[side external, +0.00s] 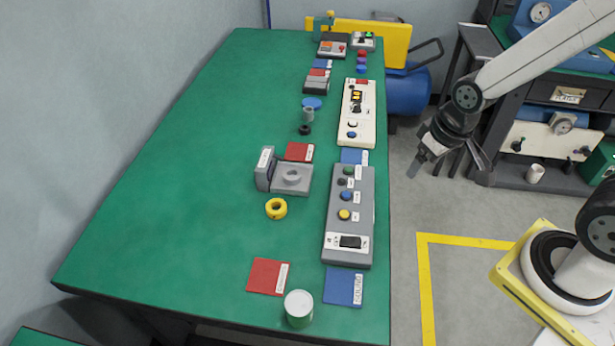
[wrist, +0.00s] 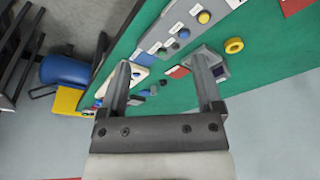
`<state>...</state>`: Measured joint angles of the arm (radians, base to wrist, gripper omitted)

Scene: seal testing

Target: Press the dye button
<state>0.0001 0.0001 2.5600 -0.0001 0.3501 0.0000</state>
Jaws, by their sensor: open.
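A grey control panel (side external: 349,215) lies along the right part of the green table. It carries a green button (side external: 348,170), a small dark button (side external: 341,182), a blue button (side external: 347,196) and a yellow button (side external: 344,214), with a black switch at its near end. Their labels are too small to read, so I cannot tell which is the dye button. The panel also shows in the wrist view (wrist: 181,28), beyond the fingers. My gripper (side external: 447,170) is open and empty, to the right of the table edge and apart from the panel. Its spread fingers (wrist: 160,62) fill the wrist view's middle.
A white panel (side external: 357,115) lies beyond the grey one. A grey fixture (side external: 291,178), yellow ring (side external: 276,208) and red pad (side external: 267,276) are on the left. A white-topped cylinder (side external: 299,306) stands near the front. The table's left side is clear.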

